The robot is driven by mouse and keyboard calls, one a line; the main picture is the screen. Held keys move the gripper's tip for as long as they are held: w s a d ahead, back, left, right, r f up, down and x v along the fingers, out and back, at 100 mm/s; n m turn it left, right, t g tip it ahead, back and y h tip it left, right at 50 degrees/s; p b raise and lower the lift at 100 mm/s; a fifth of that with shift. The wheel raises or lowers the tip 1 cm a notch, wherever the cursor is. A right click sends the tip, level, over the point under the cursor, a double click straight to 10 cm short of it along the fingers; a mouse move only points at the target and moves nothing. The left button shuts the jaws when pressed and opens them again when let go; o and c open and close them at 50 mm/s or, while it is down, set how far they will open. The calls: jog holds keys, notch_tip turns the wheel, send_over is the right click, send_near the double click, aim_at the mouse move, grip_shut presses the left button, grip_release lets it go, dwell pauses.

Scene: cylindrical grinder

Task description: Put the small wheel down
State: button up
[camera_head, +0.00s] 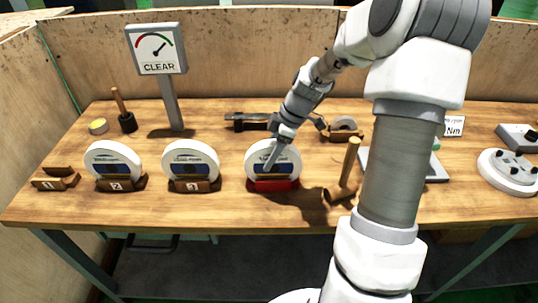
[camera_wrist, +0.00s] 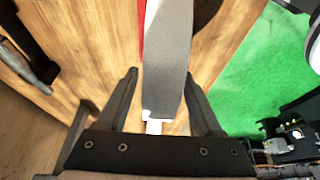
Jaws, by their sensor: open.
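A white-sided wheel with a blue label (camera_head: 288,161) stands upright in a red cradle (camera_head: 272,185) near the table's front edge. My gripper (camera_head: 270,166) is at this wheel, and a finger crosses its face. In the wrist view, the wheel's grey rim (camera_wrist: 168,60) lies between the two spread fingers of my gripper (camera_wrist: 159,75). Part of the red cradle (camera_wrist: 142,30) shows beside the rim. The fingers look open, and I cannot tell whether either touches the wheel. Two similar wheels stand in cradle 2 (camera_head: 114,156) and cradle 3 (camera_head: 191,161).
Cradle 1 (camera_head: 55,180) is empty. A wooden-handled mallet (camera_head: 346,172) stands close right of the red cradle. A gauge reading CLEAR (camera_head: 157,50) stands behind. A brown block with a round part (camera_head: 343,124) is behind my arm. Bare table lies between the cradles.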

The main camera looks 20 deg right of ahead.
jog(key=p+v, duration=0.1)
jog(key=v, duration=1)
jog(key=shift+d+r, duration=0.2)
jog(key=s+a+r+m+t+h+b, duration=0.15)
jog(key=s+a+r+m, duration=0.25)
jog(key=a, duration=0.4)
jog(key=s+a+r+m+t+h, duration=0.2)
jog(key=s+a+r+m, duration=0.25)
jog(key=a, duration=0.45)
jog(key=s+d+m+p, duration=0.2)
jog(key=s+m, duration=0.3)
jog(key=s, duration=0.7)
jog(key=shift+d+r, duration=0.35)
jog(key=shift+d, duration=0.25)
jog(key=shift+h, duration=0.25)
